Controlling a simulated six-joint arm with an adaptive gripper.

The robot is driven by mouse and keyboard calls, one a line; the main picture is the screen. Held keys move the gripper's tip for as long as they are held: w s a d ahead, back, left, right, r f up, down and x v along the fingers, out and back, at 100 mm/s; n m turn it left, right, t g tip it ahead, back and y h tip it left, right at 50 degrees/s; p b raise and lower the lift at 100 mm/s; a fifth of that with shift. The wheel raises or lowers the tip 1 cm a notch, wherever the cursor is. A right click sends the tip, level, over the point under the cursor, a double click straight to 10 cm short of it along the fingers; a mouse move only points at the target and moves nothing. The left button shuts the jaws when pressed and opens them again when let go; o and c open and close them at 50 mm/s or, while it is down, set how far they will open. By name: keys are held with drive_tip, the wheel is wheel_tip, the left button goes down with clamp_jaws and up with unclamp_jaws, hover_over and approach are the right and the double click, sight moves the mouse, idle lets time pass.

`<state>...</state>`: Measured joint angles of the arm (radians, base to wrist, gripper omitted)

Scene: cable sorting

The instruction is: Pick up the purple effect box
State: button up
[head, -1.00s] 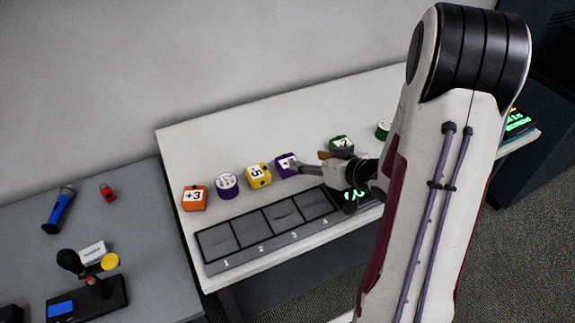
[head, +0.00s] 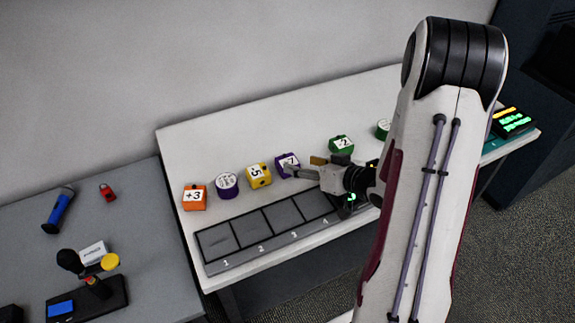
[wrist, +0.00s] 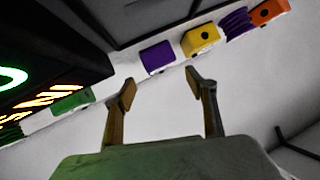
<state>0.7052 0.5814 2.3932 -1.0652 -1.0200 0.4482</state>
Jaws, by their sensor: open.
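The purple effect box (head: 287,160) has a white top marked 7 and stands on the white table, right of the yellow box. In the wrist view the purple box (wrist: 158,57) lies just beyond the fingertips, roughly between their lines. My gripper (head: 291,172) is beside the box on its near right side in the head view and partly overlaps its lower edge. In the wrist view my gripper (wrist: 162,86) has its two fingers apart with nothing between them. Contact with the box cannot be told.
A yellow box (head: 259,175), a round purple piece (head: 227,185) and an orange box (head: 194,197) stand in a row to the left. A green box (head: 341,144) stands to the right. A grey tray with numbered slots (head: 214,268) lies in front, its visible slots empty.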

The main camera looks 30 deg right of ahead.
sight(291, 163)
drive_tip(key=shift+w+a+f, duration=0.1)
drive_tip(key=shift+w+f, duration=0.1)
drive_tip(key=shift+w, duration=0.1)
drive_tip(key=shift+f+x, duration=0.25)
drive_tip(key=shift+x, duration=2.35)
drive_tip(key=shift+s+a, duration=0.15)
drive_tip(key=c, duration=1.1)
